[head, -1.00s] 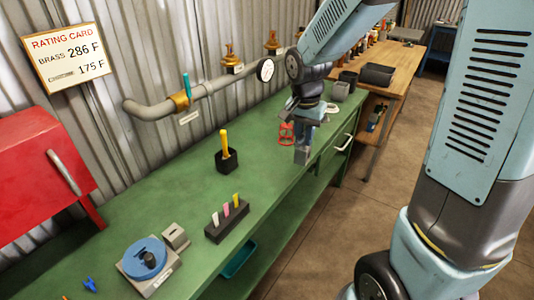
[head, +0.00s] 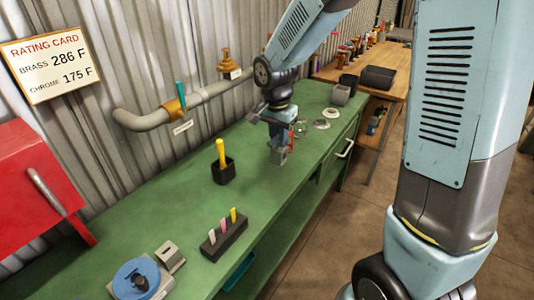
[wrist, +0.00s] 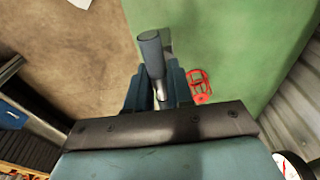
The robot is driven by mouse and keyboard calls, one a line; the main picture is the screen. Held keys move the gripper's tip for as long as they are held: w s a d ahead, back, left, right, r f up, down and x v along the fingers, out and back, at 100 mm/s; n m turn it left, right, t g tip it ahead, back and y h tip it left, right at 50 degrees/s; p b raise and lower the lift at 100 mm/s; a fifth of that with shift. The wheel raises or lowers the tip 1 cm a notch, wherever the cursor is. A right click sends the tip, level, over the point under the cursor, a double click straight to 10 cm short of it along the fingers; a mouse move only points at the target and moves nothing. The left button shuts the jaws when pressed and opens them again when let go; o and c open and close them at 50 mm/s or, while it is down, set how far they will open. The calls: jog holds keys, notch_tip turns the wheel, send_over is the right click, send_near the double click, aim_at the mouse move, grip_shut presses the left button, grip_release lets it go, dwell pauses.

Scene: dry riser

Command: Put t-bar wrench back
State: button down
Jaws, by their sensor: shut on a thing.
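My gripper (wrist: 157,90) is shut on a dark blue-grey cylindrical bar (wrist: 152,52), which stands up between its two fingers in the wrist view. This looks like the t-bar wrench; its crossbar cannot be made out. In the head view my gripper (head: 279,146) is over the green bench (head: 190,200), with a grey piece (head: 279,157) at its lower end. I cannot tell whether that piece touches the bench top. No empty holder for the wrench can be clearly identified.
A red handwheel (wrist: 200,87) lies on the bench beside my gripper. A black holder (head: 224,172) with a yellow-handled tool stands left of it. A dark block (head: 224,238) with coloured tags and a blue round device (head: 137,279) are nearer. A pipe (head: 145,121) runs along the wall.

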jog(key=shift+w+a+f, duration=0.45)
jog(key=shift+w+f, duration=0.25)
jog(key=shift+f, duration=0.8)
jog(key=shift+w+a+f, duration=0.45)
jog(key=shift+w+f, duration=0.2)
jog(key=shift+f, duration=0.85)
jog(key=shift+w+a+f, duration=0.45)
jog(key=shift+w+f, duration=0.25)
jog(key=shift+f, duration=0.8)
jog(key=c, duration=1)
grip_release()
jog(key=shift+f, duration=0.1)
notch_tip(320, 180, up, 12)
jog(key=s, duration=0.1)
jog(key=shift+a, duration=0.4)
